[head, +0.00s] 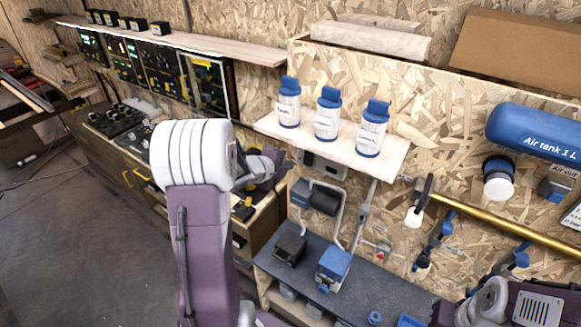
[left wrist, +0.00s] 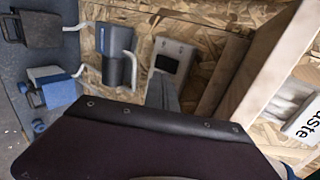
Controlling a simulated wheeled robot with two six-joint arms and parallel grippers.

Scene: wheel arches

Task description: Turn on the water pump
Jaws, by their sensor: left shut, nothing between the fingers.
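No label marks the water pump. Candidates are a dark blue-grey piped unit (head: 318,197) on the chipboard wall, a black box (head: 290,246) and a blue-topped box (head: 333,264) on the dark bench. A grey wall box with a dark window (head: 323,163) sits under the bottle shelf. The left wrist view also shows the piped unit (left wrist: 117,55), the black box (left wrist: 42,27), the blue-topped box (left wrist: 57,90) and the grey box (left wrist: 170,57). My left gripper (head: 276,162) is shut and empty, left of the grey box, partly hidden by my arm. My right gripper's fingers are out of view.
Three blue-capped bottles (head: 326,115) stand on the wooden shelf (head: 392,156), close to my left gripper. A blue air tank (head: 535,132) and brass pipe (head: 500,228) are at right. Cluttered drawers and tools (head: 115,122) lie at left. The floor (head: 70,240) is open at lower left.

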